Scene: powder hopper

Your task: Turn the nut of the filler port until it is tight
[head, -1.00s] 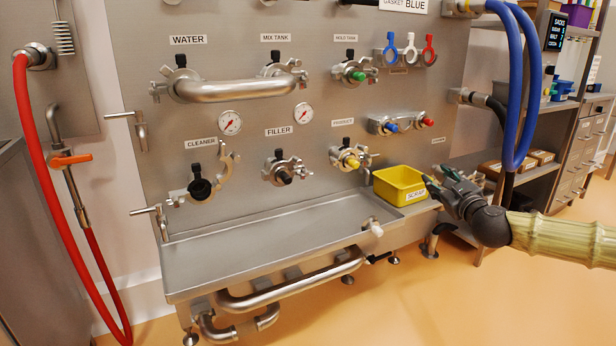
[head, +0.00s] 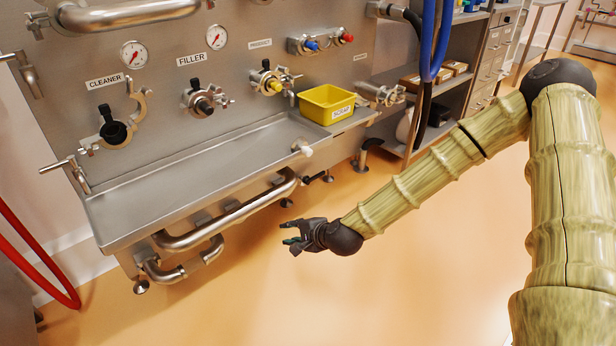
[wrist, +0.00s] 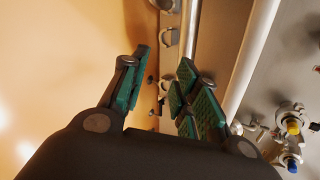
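The filler port (head: 204,101) is on the steel panel under the FILLER label (head: 190,59) in the head view. It has a dark plug in its middle and a clamp ring around it, with a winged nut (head: 226,101) at its right side. How tight the nut is, I cannot tell. My gripper (head: 285,233) is low over the floor, in front of and below the trough, well apart from the port. In the wrist view my gripper (wrist: 165,95) has its green-padded fingers spread, with nothing between them.
The steel trough (head: 130,213) juts out below the ports, with pipes (head: 230,221) under it. A yellow bin (head: 326,103) stands at its right end. The cleaner port (head: 113,130) with its open clamp is left of the filler. Blue hoses (head: 428,45) hang at right. The floor in front is clear.

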